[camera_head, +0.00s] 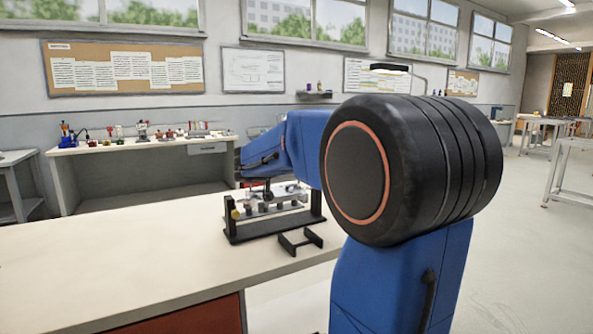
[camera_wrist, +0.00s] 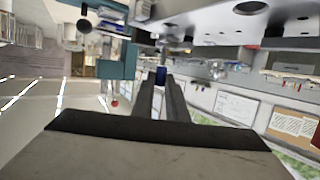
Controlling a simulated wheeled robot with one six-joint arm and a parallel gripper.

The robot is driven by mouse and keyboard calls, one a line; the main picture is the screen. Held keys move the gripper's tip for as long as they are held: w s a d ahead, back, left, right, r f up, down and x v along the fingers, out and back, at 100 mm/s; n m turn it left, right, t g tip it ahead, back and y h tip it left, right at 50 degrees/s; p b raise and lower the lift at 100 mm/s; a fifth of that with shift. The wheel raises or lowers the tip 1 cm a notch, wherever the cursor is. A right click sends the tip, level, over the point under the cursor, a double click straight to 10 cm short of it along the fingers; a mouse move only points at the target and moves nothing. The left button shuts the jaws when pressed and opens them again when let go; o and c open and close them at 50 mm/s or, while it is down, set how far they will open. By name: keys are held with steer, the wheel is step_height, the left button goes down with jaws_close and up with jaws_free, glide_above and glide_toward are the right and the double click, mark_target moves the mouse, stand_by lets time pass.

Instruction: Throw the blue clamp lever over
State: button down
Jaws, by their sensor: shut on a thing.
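The blue clamp lever (camera_wrist: 161,75) shows in the wrist view as a small blue piece between the tips of my gripper (camera_wrist: 163,84). The two dark fingers are shut on it. In the head view my gripper (camera_head: 267,188) reaches down over the fixture from behind the arm. The fixture has a black base (camera_head: 275,231) with dark end posts and a metal bar with knobs between them. The blue lever cannot be made out in the head view. The lever's pivot and its exact angle cannot be told.
The fixture stands on the pale workbench (camera_head: 120,255) near its right end. A black bracket (camera_head: 300,241) lies in front of it. The bench to the left is clear. A back bench (camera_head: 150,150) holds several small items. My arm hides much of the right side.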

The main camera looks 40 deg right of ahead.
steer(key=c, duration=1.7)
jaws_free()
steer(key=shift+c, duration=0.2)
steer(key=shift+a, duration=0.1)
steer(key=v, duration=1.7)
steer(key=shift+s+a, duration=0.1)
steer(key=shift+s, duration=0.05)
